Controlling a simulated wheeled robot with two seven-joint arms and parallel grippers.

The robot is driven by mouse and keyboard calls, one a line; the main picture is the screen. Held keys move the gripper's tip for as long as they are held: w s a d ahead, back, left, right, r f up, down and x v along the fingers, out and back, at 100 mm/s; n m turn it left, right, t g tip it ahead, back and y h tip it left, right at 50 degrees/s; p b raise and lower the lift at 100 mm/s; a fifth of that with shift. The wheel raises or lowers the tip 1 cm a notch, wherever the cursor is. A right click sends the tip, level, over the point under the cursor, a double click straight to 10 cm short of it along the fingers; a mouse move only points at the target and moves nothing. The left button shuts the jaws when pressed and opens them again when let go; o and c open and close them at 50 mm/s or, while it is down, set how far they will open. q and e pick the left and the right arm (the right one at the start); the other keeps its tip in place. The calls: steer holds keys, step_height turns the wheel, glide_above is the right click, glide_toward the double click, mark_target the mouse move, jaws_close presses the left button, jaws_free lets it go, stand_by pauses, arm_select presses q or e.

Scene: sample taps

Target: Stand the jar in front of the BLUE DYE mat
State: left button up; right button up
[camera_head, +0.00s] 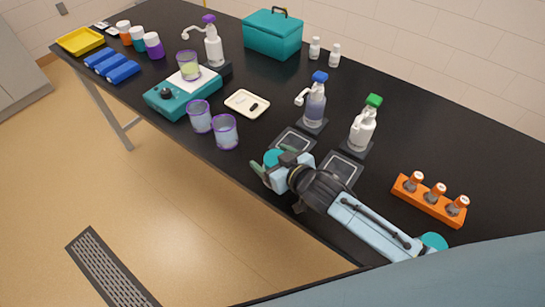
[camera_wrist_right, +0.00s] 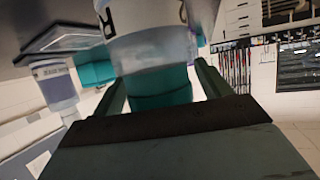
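The jar, seen close in the right wrist view (camera_wrist_right: 160,50), has a clear body, a white label and a teal lid; in the head view its teal lid (camera_head: 272,157) shows between my right gripper's green fingers. My right gripper (camera_head: 274,163) is shut on the jar at the lid, at the table's front edge. The jar's base is hidden in the head view. A blue-capped pump bottle with bluish contents (camera_head: 315,102) stands behind a dark mat (camera_head: 294,142), just behind the gripper. My left gripper is not in view.
A green-capped bottle (camera_head: 363,126) stands behind a second dark mat (camera_head: 341,168). An orange rack (camera_head: 428,200) holds several small vials. Two purple-rimmed cups (camera_head: 225,132), a white tray (camera_head: 247,103) and a teal instrument (camera_head: 183,95) are to the left.

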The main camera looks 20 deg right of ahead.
steer(key=shift+r, duration=0.1)
steer(key=shift+s+r, duration=0.1)
steer(key=shift+s, duration=0.05)
steer(key=v, duration=1.1)
steer(key=shift+s+d+r+p, duration=0.2)
steer(key=shift+s+p, duration=0.1)
steer(key=shift+p, duration=0.15)
